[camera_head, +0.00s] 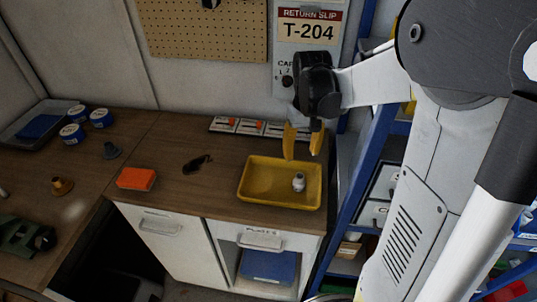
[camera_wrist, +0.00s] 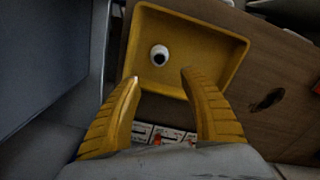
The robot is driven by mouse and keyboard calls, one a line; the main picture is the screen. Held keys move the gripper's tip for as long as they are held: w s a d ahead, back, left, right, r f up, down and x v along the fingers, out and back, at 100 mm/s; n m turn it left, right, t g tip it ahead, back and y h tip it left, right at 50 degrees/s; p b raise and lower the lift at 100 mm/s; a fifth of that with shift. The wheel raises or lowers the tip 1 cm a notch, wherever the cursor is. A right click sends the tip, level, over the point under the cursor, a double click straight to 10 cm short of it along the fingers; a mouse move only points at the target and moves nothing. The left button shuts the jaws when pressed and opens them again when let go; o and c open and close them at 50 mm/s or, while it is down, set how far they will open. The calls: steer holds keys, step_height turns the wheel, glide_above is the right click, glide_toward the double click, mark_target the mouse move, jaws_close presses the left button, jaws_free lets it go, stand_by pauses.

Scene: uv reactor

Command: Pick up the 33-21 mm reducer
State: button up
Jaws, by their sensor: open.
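A small white fitting with a dark round opening (camera_head: 298,182) stands in the yellow tray (camera_head: 245,193) on the bench. In the wrist view the fitting (camera_wrist: 159,55) lies just beyond the fingertips, near the middle of the tray (camera_wrist: 225,38). My gripper (camera_head: 302,154) is open and empty, its yellow fingers pointing down above the tray. The fingers (camera_wrist: 160,77) are apart and not touching the fitting.
Flat labelled packets (camera_head: 238,125) lie behind the tray. A dark object (camera_head: 196,164) and an orange block (camera_head: 136,178) lie to its left. A blue shelf rack (camera_head: 352,200) stands close on the right. Bare bench lies around the orange block.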

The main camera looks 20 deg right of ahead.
mark_target(300, 176)
steer(key=f, duration=0.1)
steer(key=f+b, duration=0.1)
steer(key=f, duration=0.3)
steer(key=shift+s+f+b, duration=0.25)
steer(key=shift+b, duration=0.1)
steer(key=f, duration=0.1)
steer(key=f+b, duration=0.1)
steer(key=f, duration=0.1)
steer(key=f+b, duration=0.1)
steer(key=shift+s+a+f, duration=0.1)
steer(key=shift+s+f, duration=0.1)
steer(key=shift+s, duration=0.2)
steer(key=shift+f, duration=0.4)
steer(key=c, duration=1.1)
